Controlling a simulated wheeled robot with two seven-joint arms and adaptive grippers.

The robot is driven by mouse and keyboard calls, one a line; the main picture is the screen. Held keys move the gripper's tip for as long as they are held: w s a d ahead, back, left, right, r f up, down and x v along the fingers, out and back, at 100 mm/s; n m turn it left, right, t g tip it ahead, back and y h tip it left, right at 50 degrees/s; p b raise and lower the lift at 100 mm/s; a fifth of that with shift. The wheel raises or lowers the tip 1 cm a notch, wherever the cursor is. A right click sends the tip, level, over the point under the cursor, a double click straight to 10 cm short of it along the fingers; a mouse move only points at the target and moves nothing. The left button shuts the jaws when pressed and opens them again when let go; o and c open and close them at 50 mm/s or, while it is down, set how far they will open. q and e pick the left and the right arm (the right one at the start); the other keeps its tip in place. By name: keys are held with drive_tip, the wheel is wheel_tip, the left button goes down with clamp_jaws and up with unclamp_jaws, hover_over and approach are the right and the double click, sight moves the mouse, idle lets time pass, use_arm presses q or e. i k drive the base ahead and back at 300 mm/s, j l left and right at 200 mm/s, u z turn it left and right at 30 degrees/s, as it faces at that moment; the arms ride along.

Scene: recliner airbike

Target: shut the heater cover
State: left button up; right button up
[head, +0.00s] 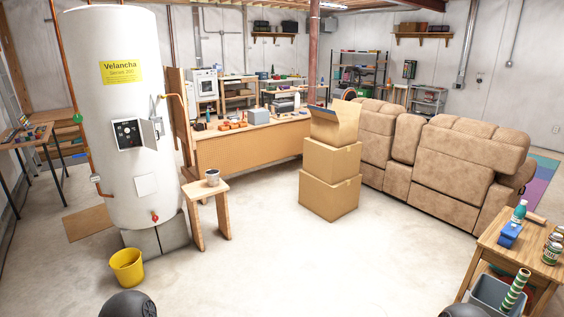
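The heater (120,60) is a tall white cylinder with a yellow label at the left of the head view. Its dark control panel (128,134) is exposed on the front. The small grey-white heater cover (151,132) stands open, swung out from the right side of the panel. A plain white square plate (146,184) sits lower on the heater. Neither of my grippers is in view. Only dark rounded parts of my own body show at the bottom edge, far from the cover.
A yellow bucket (127,266) stands on the floor before the heater. A small wooden stool (205,193) with a cup stands right of it. Stacked cardboard boxes (330,183) stand mid-room, a tan recliner sofa (460,165) behind. A wooden side table (535,250) is at right. The floor between is clear.

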sight(148, 130)
drive_tip(key=i+l, duration=0.15)
drive_tip(key=i, duration=0.4)
drive_tip(key=i+l+z, duration=0.15)
drive_tip(key=i, duration=0.35)
drive_tip(key=i+l, duration=0.15)
drive_tip(key=i, duration=0.4)
drive_tip(key=i+l+u, duration=0.15)
drive_tip(key=i+u, duration=0.35)
drive_tip(key=i+l+u, duration=0.25)
drive_tip(key=u, duration=0.2)
drive_tip(key=i+l+u, duration=0.3)
drive_tip(key=l+u, duration=0.2)
drive_tip(key=i+l+u, duration=0.2)
drive_tip(key=l+u, duration=0.25)
drive_tip(key=i+l+u, duration=0.6)
drive_tip(key=i+l, duration=0.4)
drive_tip(key=i, duration=0.1)
